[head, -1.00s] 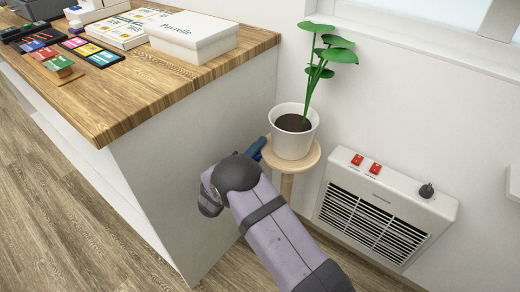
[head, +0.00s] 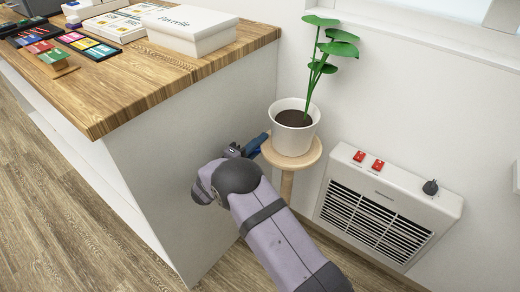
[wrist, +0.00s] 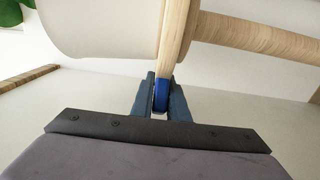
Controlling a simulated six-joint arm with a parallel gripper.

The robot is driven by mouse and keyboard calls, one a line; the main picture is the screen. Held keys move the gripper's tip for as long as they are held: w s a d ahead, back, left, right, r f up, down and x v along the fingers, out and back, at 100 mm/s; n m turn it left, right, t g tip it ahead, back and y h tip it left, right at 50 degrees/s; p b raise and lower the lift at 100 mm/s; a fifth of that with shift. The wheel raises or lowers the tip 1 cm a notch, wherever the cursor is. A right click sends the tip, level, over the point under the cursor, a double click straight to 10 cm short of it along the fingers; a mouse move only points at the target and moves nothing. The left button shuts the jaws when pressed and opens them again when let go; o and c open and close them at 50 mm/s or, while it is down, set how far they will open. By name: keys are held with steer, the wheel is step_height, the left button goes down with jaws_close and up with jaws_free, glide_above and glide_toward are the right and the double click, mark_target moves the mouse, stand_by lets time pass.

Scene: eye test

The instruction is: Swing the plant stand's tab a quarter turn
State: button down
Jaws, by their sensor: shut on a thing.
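The plant stand has a round pale wood top (head: 311,157) on a wooden post (head: 287,186). A white pot (head: 290,139) with a green plant (head: 325,58) stands upright on it. In the wrist view the stand's top is nearly edge-on (wrist: 172,48). The small blue tab (wrist: 161,95) sits at its rim, between my fingers. My gripper (head: 254,147) is at the left side of the top. In the wrist view my gripper (wrist: 162,101) is shut on the tab. My fingers hide part of the tab, and the head view does not show it clearly.
A wood-topped counter (head: 150,80) stands close to the left, with a white box (head: 190,33) and colour trays on it. A white heater (head: 385,205) with red switches is on the wall at the right. Floor is free at the lower left.

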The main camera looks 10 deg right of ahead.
steer(key=shift+w+g, duration=0.1)
steer(key=shift+g, duration=0.2)
steer(key=c, duration=1.8)
jaws_free()
steer(key=shift+o, duration=0.2)
steer(key=v, duration=0.7)
steer(key=shift+p, duration=0.45)
steer(key=shift+a+f, duration=0.1)
